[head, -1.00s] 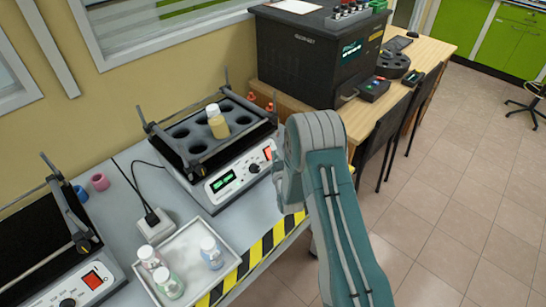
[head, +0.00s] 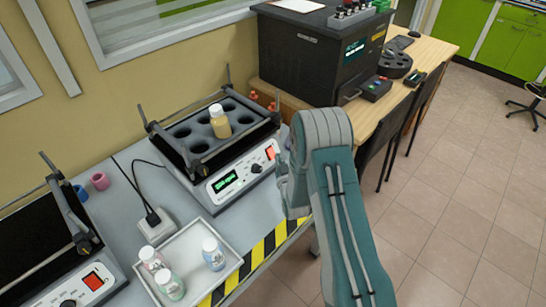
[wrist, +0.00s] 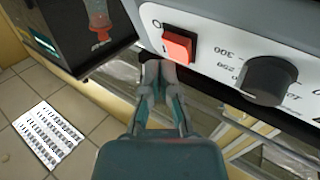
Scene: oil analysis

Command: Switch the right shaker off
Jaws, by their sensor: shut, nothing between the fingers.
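The right shaker (head: 212,190) stands on the bench with a lit green display (head: 225,181) and a dark knob. Its red rocker switch (head: 270,153) is at the right end of the front panel. In the wrist view the red switch (wrist: 179,45) shows close up, left of the black knob (wrist: 268,80), with an O mark at its upper left. My gripper (wrist: 160,68) is shut and empty, its fingertips just below the switch in the picture; I cannot tell if they touch the panel. In the head view my arm hides most of the gripper.
An amber bottle (head: 219,124) stands in the right shaker's rack. A second shaker (head: 90,290) is at the left. A white tray (head: 232,256) with several small bottles lies in front. A large black machine (head: 310,60) stands behind; open floor lies at right.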

